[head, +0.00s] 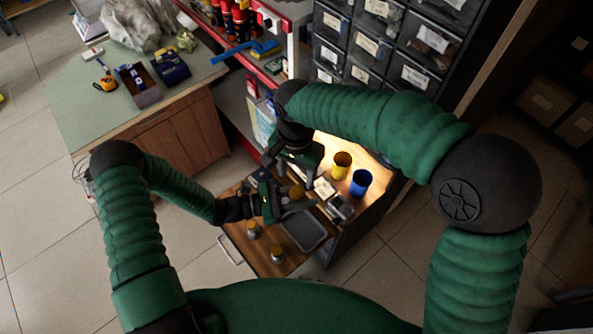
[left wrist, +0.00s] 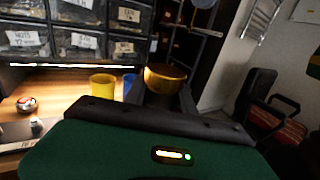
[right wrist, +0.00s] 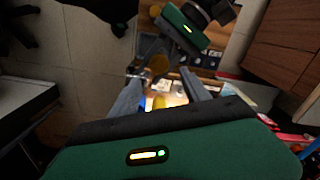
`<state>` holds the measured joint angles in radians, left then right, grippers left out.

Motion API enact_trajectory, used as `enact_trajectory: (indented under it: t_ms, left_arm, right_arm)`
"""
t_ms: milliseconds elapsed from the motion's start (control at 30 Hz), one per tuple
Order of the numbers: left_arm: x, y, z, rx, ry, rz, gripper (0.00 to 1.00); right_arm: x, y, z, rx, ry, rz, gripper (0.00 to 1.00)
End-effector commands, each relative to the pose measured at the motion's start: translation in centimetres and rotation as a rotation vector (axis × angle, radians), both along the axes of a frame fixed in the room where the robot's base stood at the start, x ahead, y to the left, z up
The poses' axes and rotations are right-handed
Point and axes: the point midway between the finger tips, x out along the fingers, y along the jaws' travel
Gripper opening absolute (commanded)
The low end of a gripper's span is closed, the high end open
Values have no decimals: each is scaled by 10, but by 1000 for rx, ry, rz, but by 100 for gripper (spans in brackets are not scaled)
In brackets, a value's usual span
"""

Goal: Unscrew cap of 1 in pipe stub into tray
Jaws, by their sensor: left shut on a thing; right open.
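My left gripper (head: 282,203) is shut on a pipe stub and holds it above the workbench. The stub's brass-coloured cap (head: 297,191) is on its upper end; the cap also shows above the fingers in the left wrist view (left wrist: 165,76). The fingers mostly hide the stub body. My right gripper (right wrist: 165,80) is open; in the right wrist view the cap (right wrist: 159,65) shows between its fingertips, and contact cannot be told. The dark grey tray (head: 303,230) lies on the bench, below the left gripper in the head view. Two more capped stubs (head: 252,229) (head: 277,253) stand at the left.
A yellow cup (head: 341,165) and a blue cup (head: 360,183) stand at the bench's back right. Small parts (head: 340,208) lie beside the tray. Labelled drawers (head: 375,45) rise behind. A green-topped counter (head: 100,110) is at the left, with clear floor between.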

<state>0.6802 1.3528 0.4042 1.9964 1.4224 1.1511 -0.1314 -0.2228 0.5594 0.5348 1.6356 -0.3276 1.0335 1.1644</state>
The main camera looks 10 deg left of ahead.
Motion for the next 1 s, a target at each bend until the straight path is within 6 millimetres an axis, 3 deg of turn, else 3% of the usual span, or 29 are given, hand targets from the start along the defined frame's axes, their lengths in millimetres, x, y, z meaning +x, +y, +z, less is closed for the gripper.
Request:
enact_trajectory:
  t_ms: [433, 767, 1000]
  left_arm:
    - [0, 0, 1, -2, -2, 0, 0]
    - [0, 0, 1, -2, -2, 0, 0]
    - [0, 0, 1, -2, -2, 0, 0]
  right_arm:
    - [0, -1, -70, -2, 3, -11, 55]
    - [0, -1, -79, -1, 0, -10, 55]
    - [0, -1, -79, -1, 0, -9, 27]
